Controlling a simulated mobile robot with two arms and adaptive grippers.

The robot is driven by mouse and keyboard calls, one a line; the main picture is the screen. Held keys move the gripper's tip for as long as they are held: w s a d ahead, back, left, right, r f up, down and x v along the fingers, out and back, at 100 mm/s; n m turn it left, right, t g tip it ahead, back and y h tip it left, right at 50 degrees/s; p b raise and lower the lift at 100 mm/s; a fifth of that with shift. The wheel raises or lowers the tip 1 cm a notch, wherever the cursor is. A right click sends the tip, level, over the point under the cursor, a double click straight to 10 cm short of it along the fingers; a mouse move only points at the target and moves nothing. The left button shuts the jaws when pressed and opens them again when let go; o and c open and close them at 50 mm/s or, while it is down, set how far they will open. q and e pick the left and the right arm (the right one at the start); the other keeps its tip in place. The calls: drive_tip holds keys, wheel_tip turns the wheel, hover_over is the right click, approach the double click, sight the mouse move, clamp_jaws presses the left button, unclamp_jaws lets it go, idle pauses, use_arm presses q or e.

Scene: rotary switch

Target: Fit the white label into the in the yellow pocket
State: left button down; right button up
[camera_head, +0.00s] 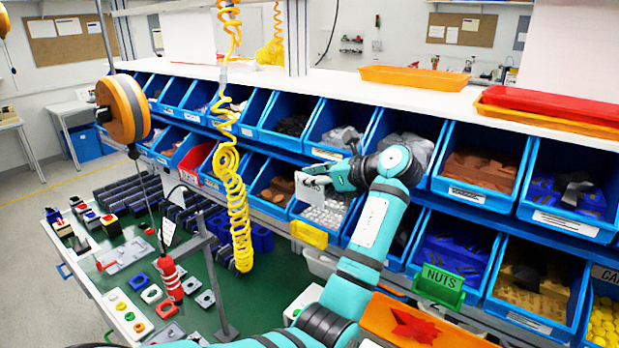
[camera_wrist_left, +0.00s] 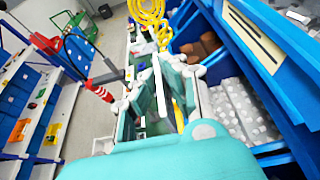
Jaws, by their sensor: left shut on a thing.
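My left gripper (camera_head: 325,178) is shut on a white label (camera_head: 309,189), which sticks out to the left of the fingers with dark print on it. In the left wrist view, the label (camera_wrist_left: 160,88) shows as a thin, edge-on strip between the fingers (camera_wrist_left: 157,92). The yellow pocket (camera_head: 309,234) hangs on the front of a lower blue bin, below the gripper and label and apart from them. In the left wrist view a yellow strip (camera_wrist_left: 178,116), likely the pocket, shows beside the label, partly hidden by the gripper. My right gripper is not in view.
Two rows of blue bins line the rack; a bin of light grey parts (camera_head: 328,212) sits behind the pocket. A green NUTS pocket (camera_head: 439,285) hangs to the right. A coiled yellow hose (camera_head: 238,205) and a red hanging tool (camera_head: 170,279) are to the left, over the green worktop (camera_head: 214,318).

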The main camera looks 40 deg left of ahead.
sight(310, 201)
use_arm(q)
drive_tip(key=shift+a, duration=0.1)
drive_tip(key=shift+s+a+p, duration=0.1)
drive_tip(key=shift+a+p, duration=0.05)
drive_tip(key=shift+p, duration=0.8)
drive_tip(key=shift+f, duration=0.9)
drive_tip(key=shift+f+b, duration=0.35)
drive_tip(key=shift+f, duration=1.8)
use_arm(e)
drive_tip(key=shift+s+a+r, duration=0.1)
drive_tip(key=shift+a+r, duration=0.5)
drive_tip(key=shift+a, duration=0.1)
use_arm(q)
drive_tip(key=shift+r, duration=0.1)
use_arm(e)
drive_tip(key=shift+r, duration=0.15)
use_arm(q)
drive_tip(key=shift+p, duration=0.75)
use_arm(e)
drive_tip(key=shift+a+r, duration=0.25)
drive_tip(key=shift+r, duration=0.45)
